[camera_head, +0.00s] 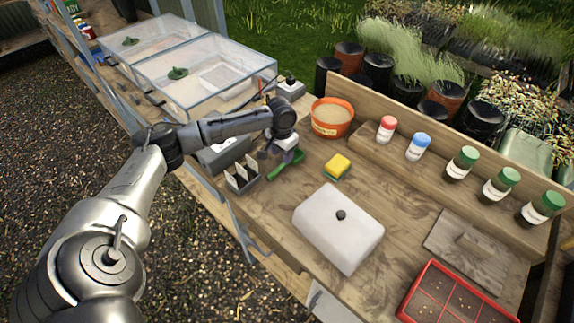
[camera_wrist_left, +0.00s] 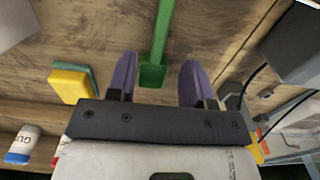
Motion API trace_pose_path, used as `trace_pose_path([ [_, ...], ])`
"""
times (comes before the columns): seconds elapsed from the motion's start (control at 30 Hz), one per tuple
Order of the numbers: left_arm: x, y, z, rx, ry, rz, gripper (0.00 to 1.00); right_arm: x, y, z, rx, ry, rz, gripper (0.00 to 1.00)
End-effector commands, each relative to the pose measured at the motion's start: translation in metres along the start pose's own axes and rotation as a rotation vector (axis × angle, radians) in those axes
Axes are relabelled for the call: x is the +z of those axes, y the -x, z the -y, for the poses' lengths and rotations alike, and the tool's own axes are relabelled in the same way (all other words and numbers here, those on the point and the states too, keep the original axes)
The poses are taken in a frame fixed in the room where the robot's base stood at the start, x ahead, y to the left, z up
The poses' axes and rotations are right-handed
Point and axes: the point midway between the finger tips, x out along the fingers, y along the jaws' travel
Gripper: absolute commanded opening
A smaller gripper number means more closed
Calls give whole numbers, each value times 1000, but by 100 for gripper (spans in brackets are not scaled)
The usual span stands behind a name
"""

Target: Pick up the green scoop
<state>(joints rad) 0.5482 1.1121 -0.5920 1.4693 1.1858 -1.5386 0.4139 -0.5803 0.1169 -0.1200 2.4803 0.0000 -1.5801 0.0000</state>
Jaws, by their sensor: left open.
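The green scoop (camera_head: 286,164) lies on the wooden bench, left of the yellow sponge, with its upper part under my left gripper in the head view. In the left wrist view the green scoop (camera_wrist_left: 157,50) runs between the two purple fingers, with its wider end nearest the gripper. My left gripper (camera_wrist_left: 156,82) is open, with one finger on each side of the scoop and gaps on both sides. In the head view my left gripper (camera_head: 284,150) hangs over the scoop. Whether the fingers touch the bench is hidden. My right gripper is not in view.
A yellow and green sponge (camera_head: 338,166), an orange pot (camera_head: 332,117) and a white lidded box (camera_head: 339,227) stand nearby. A grey holder with labels (camera_head: 241,176) is left of the scoop. Several capped bottles line the back ledge. A red tray (camera_head: 455,297) is at front right.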

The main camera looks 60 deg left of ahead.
Motion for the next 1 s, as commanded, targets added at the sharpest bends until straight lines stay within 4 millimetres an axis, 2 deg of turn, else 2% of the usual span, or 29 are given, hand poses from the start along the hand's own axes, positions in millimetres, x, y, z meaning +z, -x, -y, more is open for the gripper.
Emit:
trace_pose_path([
  [0.33, 1, -16, 0, -1, -1, 0, 47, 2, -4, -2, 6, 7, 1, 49],
  [0.7, 3, -58, 0, -2, -2, 1, 47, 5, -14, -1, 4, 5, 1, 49],
  [0.93, 3, -59, 0, -2, -2, -1, 47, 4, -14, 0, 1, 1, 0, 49],
  [1.0, 3, -59, 0, -2, -2, -1, 41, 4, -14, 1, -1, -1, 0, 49],
])
